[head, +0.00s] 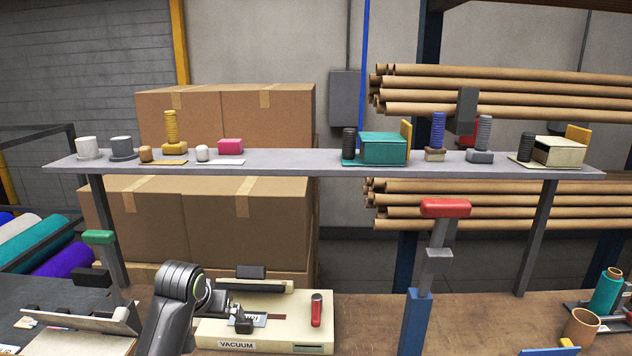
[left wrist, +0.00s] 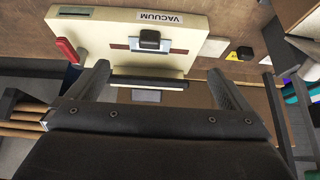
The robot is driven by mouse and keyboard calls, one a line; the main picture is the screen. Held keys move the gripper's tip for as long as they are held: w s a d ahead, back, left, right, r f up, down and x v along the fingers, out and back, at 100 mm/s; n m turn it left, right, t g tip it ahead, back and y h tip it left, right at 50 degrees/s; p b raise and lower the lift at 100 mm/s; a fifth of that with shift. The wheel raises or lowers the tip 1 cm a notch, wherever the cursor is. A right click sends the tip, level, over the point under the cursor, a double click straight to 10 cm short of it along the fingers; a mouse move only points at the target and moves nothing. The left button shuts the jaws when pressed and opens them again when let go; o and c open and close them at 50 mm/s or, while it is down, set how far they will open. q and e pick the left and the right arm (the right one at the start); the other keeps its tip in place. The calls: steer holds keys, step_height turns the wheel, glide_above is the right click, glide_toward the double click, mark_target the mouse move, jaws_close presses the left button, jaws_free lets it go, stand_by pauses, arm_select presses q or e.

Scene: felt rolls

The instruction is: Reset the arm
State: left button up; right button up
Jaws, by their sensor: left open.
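My left arm (head: 178,305) comes in at the lower left of the head view, in front of the cream vacuum machine (head: 225,333). In the left wrist view the two fingers of my left gripper (left wrist: 160,72) are spread apart with nothing between their tips. They point toward the cream machine (left wrist: 100,32), which appears upside down there with its VACUUM label. A black block (left wrist: 150,40) on the machine shows beyond the fingers. In the head view the arm hides part of the machine's left side, and the fingers are hard to make out. My right gripper is not in view.
A grey shelf (head: 300,163) spans above the bench, carrying cups, spools and boxes. A red-topped clamp post (head: 445,208) stands right of the machine, a green-topped one (head: 98,237) at left. The brown bench (head: 480,320) is mostly clear right of the machine.

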arm_select(q)
steer(key=s+a+f+g, duration=0.1)
steer(key=s+a+f, duration=0.2)
steer(key=s+f, duration=0.55)
steer(key=s+a+f, duration=0.2)
steer(key=s+f, duration=0.4)
steer(key=s, duration=0.6)
steer(key=s+a+f+g+y, duration=0.1)
steer(key=s+a, duration=0.1)
steer(key=s, duration=0.9)
steer(key=s+a+f+g+y, duration=0.1)
steer(key=s, duration=0.9)
step_height(320, 180, down, 26)
steer(key=a+b, duration=0.1)
steer(key=a, duration=0.1)
steer(key=s+d+f+g+h+b, duration=0.1)
steer(key=s+f+g, duration=0.1)
steer(key=s+f, duration=1.3)
steer(key=shift+s+d+f+n, duration=0.25)
steer(key=shift+d+f+n, duration=0.05)
steer(key=shift+d+n, duration=0.1)
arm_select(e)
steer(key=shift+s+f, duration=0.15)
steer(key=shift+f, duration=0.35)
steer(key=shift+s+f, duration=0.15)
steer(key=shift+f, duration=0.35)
